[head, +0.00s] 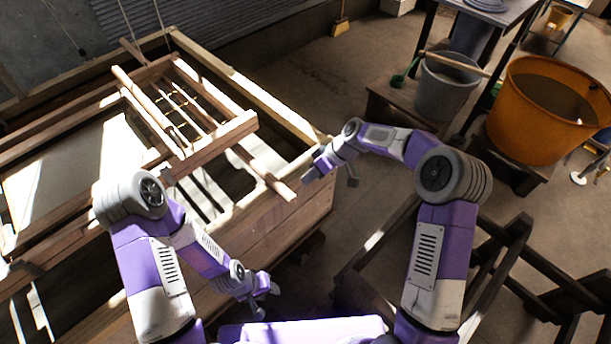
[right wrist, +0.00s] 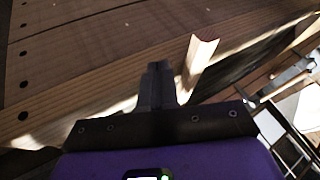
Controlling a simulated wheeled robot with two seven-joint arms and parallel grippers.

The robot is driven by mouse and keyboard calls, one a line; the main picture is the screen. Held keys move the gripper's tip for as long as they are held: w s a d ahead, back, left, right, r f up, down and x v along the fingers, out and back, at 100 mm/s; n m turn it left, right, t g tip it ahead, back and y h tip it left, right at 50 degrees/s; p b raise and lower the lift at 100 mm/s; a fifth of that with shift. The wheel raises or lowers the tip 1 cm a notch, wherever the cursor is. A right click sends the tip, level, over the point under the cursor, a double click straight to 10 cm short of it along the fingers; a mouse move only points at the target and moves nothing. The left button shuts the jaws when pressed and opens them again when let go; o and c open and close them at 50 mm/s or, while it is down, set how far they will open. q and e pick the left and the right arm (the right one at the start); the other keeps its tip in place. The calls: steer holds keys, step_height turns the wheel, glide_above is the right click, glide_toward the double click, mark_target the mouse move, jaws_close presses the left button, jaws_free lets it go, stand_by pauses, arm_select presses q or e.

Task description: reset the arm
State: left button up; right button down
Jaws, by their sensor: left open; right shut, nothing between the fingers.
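A wooden mould frame with slats (head: 184,110) lies across the large wooden vat (head: 265,240). Thin cords hang above its far end. My right gripper (head: 309,177) is shut and empty beside the vat's near right corner, close to the end of a wooden bar (head: 280,186). In the right wrist view, the shut fingers (right wrist: 158,72) stand before the vat's wooden planks, with a pale bar end (right wrist: 201,58) just to their right. My left gripper (head: 274,287) is open and empty, low in front of the vat's near side. Its fingers are small in view.
An orange tub (head: 540,125) and a grey bucket (head: 440,95) stand at the right on low stands. Dark wooden racks (head: 480,265) lie at the lower right, near my right arm. Bare floor (head: 330,75) lies beyond the vat.

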steer(key=p+v, duration=0.1)
steer(key=v, duration=0.9)
steer(key=s+a+f+m+h, duration=0.1)
steer(key=s+f+m, duration=0.25)
steer(key=f, duration=0.45)
steer(key=s+a+f+m+h, duration=0.1)
steer(key=s+f+m, duration=0.1)
steer(key=s+f, duration=0.5)
steer(key=s+f+m, duration=0.3)
steer(key=s+f, duration=0.2)
steer(key=s, duration=0.3)
steer(key=s+f+m+h, duration=0.1)
steer(key=s+f+m, duration=0.2)
steer(key=s+f, duration=0.3)
steer(key=s+d, duration=0.1)
steer(key=s, duration=0.2)
steer(key=shift+m+t, duration=0.35)
steer(key=shift+t, duration=0.05)
steer(key=shift+w+a+f, duration=0.1)
steer(key=shift+a+f, duration=0.05)
